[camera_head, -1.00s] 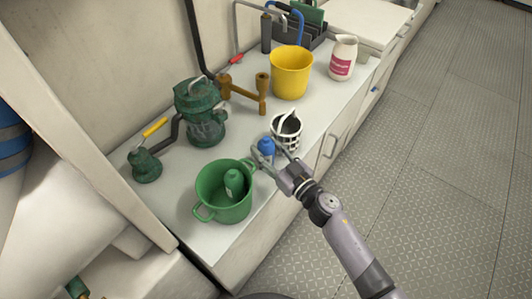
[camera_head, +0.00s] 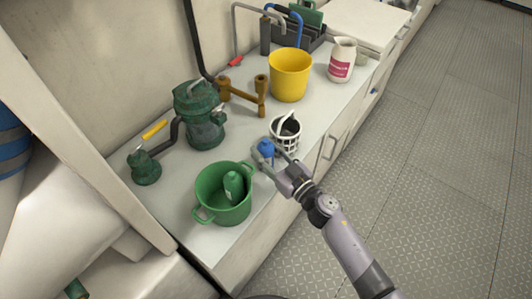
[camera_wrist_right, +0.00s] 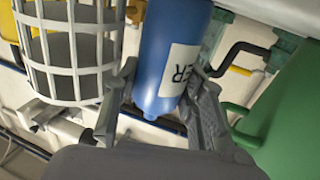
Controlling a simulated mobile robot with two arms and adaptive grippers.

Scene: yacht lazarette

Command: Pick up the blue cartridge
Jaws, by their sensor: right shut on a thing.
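The blue cartridge (camera_head: 266,149) stands on the white counter between the green pot and the white basket. In the right wrist view the cartridge (camera_wrist_right: 170,60) is a blue cylinder with a white label, its lower end between the fingers. My right gripper (camera_head: 268,161) reaches in from the lower right and is shut on the cartridge; its two fingers (camera_wrist_right: 158,112) also show in the right wrist view. Whether the cartridge is clear of the counter I cannot tell. My left gripper is not in view.
A green two-handled pot (camera_head: 209,178) holding a green bottle (camera_head: 233,186) stands close on the left. A white slotted basket (camera_head: 285,144) stands close behind on the right. A green strainer (camera_head: 200,115), yellow bucket (camera_head: 290,75) and white jug (camera_head: 342,60) stand farther back.

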